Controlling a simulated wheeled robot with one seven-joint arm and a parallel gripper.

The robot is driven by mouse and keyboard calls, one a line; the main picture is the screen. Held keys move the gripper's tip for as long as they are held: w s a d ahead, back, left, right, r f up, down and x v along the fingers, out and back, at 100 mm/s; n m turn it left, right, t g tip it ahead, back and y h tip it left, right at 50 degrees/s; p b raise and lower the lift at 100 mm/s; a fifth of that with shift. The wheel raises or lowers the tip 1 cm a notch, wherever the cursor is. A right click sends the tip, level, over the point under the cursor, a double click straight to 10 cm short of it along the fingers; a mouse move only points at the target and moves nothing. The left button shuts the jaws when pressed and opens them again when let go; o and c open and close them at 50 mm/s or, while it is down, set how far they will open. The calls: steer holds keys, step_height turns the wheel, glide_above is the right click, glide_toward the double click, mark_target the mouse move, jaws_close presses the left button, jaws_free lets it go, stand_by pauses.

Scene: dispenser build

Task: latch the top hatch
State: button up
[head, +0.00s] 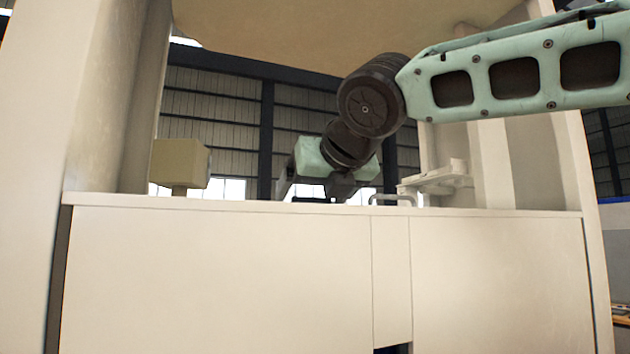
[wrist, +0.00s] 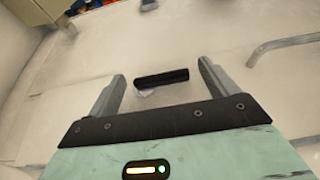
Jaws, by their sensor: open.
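My gripper (wrist: 162,70) is open in the wrist view, its two fingers spread above the pale top surface (wrist: 215,45). Between the fingertips lies a short black bar or slot (wrist: 165,77), with a small pale piece (wrist: 145,91) at its lower edge. I cannot tell whether it is the hatch's latch. No gripped object shows. In the head view, my gripper (head: 330,193) points down behind the front edge of the cream dispenser body (head: 220,265). Its fingertips and the hatch surface are mostly hidden there.
A metal loop handle (wrist: 285,43) is right of the fingers; a similar handle (head: 392,197) shows in the head view. A pale bracket (head: 437,180) stands right of it, and a yellowish block (head: 180,164) stands left. Tall side walls and an overhead part enclose the space.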

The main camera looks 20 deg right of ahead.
steer(key=c, duration=1)
steer(key=shift+m+h, duration=0.3)
steer(key=shift+h, duration=0.1)
steer(key=m+h, duration=0.2)
steer(key=m+g+h, duration=0.1)
steer(key=h, duration=0.1)
steer(key=shift+s+a+m+b, duration=0.3)
steer(key=shift+a, duration=0.1)
steer(key=m+g+h, duration=0.2)
steer(key=m+h, duration=0.1)
steer(key=a+m+h, duration=0.1)
steer(key=shift+s+g, duration=0.25)
steer(key=shift+g, duration=0.15)
steer(key=shift+s+a+m+g+h, duration=0.1)
steer(key=shift+a+m+g+h, duration=0.2)
steer(key=shift+m+g+h, duration=0.8)
steer(key=shift+s+a+m+g+h, duration=0.1)
steer(key=shift+a+m+g+h, duration=0.2)
steer(key=shift+m+g+h, duration=0.75)
steer(key=shift+a+m+g, duration=0.2)
steer(key=shift+m+g, duration=0.45)
steer(key=shift+m, duration=0.3)
steer(key=shift+w+a+m+g, duration=0.15)
steer(key=shift+m+g, duration=0.95)
steer(key=shift+g, duration=0.2)
